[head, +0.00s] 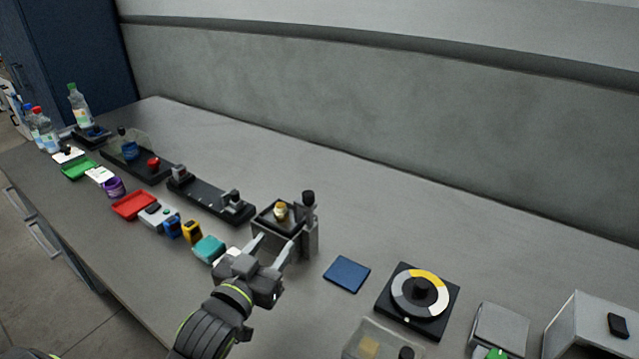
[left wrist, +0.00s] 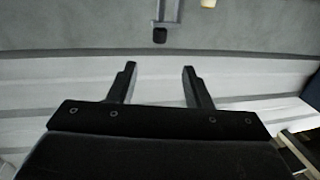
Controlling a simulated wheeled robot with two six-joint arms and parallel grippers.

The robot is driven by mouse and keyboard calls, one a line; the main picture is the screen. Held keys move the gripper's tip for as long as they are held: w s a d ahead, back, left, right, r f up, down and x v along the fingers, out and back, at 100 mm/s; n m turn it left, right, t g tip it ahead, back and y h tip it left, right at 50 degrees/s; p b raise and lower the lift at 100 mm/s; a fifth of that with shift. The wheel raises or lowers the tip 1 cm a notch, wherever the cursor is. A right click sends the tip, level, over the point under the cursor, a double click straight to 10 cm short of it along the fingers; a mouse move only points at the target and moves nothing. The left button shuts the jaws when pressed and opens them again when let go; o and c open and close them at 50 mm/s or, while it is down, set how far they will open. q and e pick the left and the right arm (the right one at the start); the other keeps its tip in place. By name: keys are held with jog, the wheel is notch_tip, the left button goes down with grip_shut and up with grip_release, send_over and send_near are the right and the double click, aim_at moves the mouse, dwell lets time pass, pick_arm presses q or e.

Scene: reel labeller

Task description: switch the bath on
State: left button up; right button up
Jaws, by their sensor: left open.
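A small grey open-topped box (head: 262,226) with a dark inside stands mid-bench in the head view; I take it for the bath, but no label is readable. A yellowish piece (head: 280,210) is in it. A grey post with a black knob (head: 308,197) stands upright at its right side. My left gripper (head: 273,243) is open and empty at the near side of the box; contact cannot be told. In the left wrist view, the open fingers (left wrist: 159,68) point toward a black knob (left wrist: 160,36), apart from it in the picture. My right gripper is out of view.
Right of the box are a blue pad (head: 346,274), a round dial on a black base (head: 420,296) and a grey cabinet with a black switch (head: 619,325). Black stations (head: 208,200), small coloured items and bottles (head: 79,106) stand left. The bench behind is clear up to the wall.

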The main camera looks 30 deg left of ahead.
pick_arm(q)
jog(key=p, duration=0.2)
send_near(306, 199)
jog(key=w, duration=0.7)
jog(key=shift+a+f, duration=0.1)
jog(key=shift+a, duration=0.15)
jog(key=w, duration=0.3)
jog(key=shift+w+a+p, duration=0.1)
jog(key=shift+w+p, duration=0.1)
jog(key=shift+p, duration=0.15)
jog(key=shift+w+f, duration=0.1)
jog(key=shift+w, duration=0.35)
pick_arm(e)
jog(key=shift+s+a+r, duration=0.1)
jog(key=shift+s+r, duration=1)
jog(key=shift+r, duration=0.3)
pick_arm(q)
jog(key=shift+c, duration=0.5)
grip_shut()
